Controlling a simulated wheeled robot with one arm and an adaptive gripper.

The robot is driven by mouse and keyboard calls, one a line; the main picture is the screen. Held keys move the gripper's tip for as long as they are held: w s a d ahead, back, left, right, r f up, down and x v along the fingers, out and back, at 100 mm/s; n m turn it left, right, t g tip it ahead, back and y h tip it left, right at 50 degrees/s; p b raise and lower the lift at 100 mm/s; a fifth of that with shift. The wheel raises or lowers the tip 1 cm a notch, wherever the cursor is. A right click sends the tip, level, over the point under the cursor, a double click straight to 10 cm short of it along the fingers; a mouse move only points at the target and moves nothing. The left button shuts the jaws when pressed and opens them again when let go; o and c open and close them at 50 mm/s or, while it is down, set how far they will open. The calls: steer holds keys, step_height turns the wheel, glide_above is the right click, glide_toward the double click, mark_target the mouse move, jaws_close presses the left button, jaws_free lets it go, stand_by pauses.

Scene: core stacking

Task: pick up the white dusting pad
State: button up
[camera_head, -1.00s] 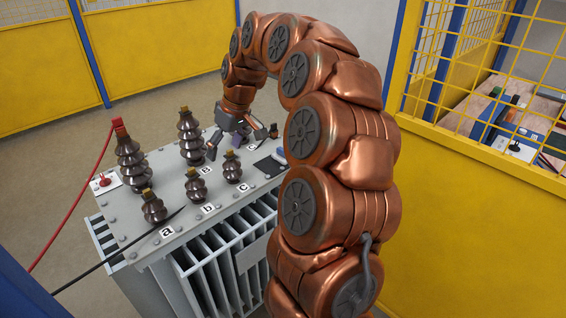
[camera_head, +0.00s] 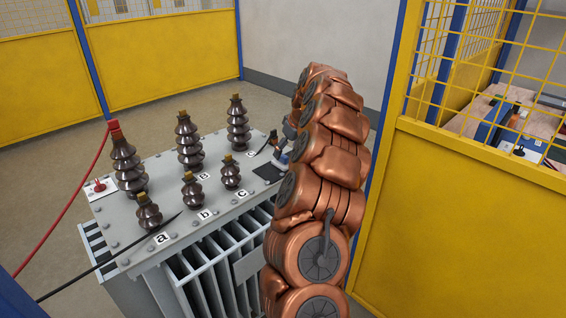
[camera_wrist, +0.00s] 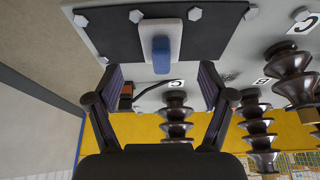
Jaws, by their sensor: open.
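The white dusting pad (camera_wrist: 160,28) has a blue handle (camera_wrist: 161,56). It lies on a black mat (camera_wrist: 112,36) on the transformer's top, at the upper middle of the wrist view. My gripper (camera_wrist: 155,82) is open and empty. Its two fingers are spread to either side of the handle's line, apart from the pad. In the head view my arm mostly hides the gripper.
The grey transformer top (camera_head: 140,205) carries several dark ribbed insulators (camera_head: 189,145) left of the mat. A red cable (camera_head: 68,205) and a black cable (camera_head: 105,258) run off its left side. Yellow fence panels (camera_head: 460,220) stand right and behind.

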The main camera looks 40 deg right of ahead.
mark_target(283, 156)
steer(key=x, duration=0.5)
steer(key=shift+w+a+p, duration=0.1)
steer(key=shift+w+p, duration=0.05)
steer(key=shift+p, duration=0.25)
steer(key=c, duration=1.2)
steer(key=shift+r, duration=0.1)
steer(key=shift+c, duration=0.2)
steer(key=shift+r+b, duration=0.3)
steer(key=shift+r, duration=1.45)
steer(key=s+a+r+b, duration=0.1)
steer(key=s+a+b, duration=0.1)
steer(key=s+a, duration=0.9)
steer(key=shift+a+r, duration=0.2)
steer(key=shift+a, duration=0.05)
